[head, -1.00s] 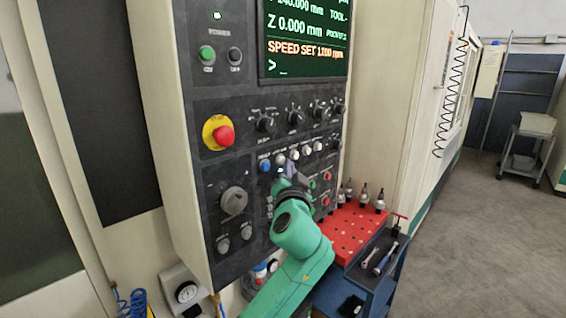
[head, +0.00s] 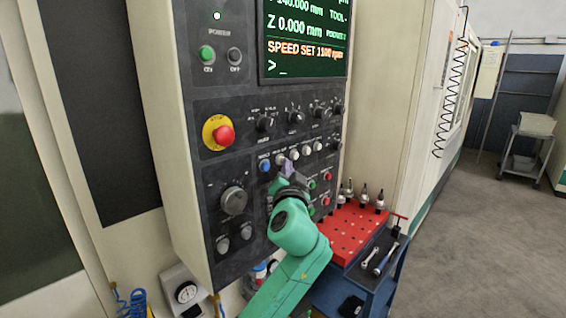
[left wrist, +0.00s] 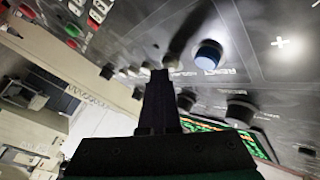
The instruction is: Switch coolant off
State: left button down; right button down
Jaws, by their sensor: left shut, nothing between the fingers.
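The control panel (head: 225,130) carries a row of small buttons in the head view. At its left end is a blue button (head: 265,164), labelled RESET in the left wrist view (left wrist: 208,55). To its right are several white buttons (head: 294,153). I cannot read which one is the coolant button. My left gripper (head: 289,167) is shut and empty, its tip just below the second button from the left. In the left wrist view the shut fingers (left wrist: 158,76) point at the panel beside the blue button. I cannot tell whether they touch it. My right gripper is not in view.
A red emergency stop (head: 223,135) and a large dial (head: 234,200) are left of my gripper. Red and green buttons (head: 327,177) lie to its right. A red tool tray (head: 352,228) on a blue cart stands below. Open floor lies at the right.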

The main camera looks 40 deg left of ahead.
pick_arm(q)
jog(key=shift+d, duration=0.7)
jog(key=shift+d, duration=0.1)
jog(key=d, duration=0.4)
jog(key=shift+d, duration=0.4)
dwell(0.3)
